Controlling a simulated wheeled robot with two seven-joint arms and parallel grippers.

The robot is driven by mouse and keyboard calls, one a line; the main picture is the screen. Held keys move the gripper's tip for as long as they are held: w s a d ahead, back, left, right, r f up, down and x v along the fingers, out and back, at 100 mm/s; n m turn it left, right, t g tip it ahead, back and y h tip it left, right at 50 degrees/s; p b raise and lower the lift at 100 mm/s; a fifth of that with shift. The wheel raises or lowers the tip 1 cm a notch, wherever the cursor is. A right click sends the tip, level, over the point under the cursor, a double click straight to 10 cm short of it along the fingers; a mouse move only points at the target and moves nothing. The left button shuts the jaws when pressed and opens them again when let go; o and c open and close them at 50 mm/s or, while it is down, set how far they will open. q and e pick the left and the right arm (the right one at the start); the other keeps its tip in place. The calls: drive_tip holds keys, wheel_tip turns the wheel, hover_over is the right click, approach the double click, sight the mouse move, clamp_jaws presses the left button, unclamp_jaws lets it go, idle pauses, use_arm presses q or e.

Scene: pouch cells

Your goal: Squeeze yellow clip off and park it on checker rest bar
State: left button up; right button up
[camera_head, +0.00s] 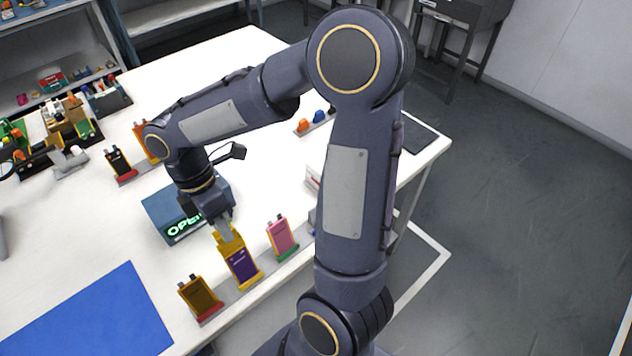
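The yellow clip (229,241) sits at the top of a purple pouch cell (242,265), which stands in a yellow foot near the table's front edge. My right gripper (223,230) points down at the clip, with its pale fingertips at the clip's upper end. The fingers overlap in this view, so I cannot tell whether they are closed on it. The teal checker (160,212) with a green lit "OPEN" display stands just behind and left of the gripper. My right arm covers part of it. I cannot make out its rest bar for certain. My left gripper is not in view.
A brown cell (200,297) in a red foot and a pink cell (281,236) in a green foot flank the purple one. A blue mat (95,318) lies at front left. Orange and blue clips (303,126) sit on a bar behind my arm. Clutter fills the table's far left.

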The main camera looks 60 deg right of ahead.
drive_tip(key=shift+r, duration=0.1)
drive_tip(key=p+v, duration=0.4)
drive_tip(key=shift+r, duration=0.15)
idle(0.7)
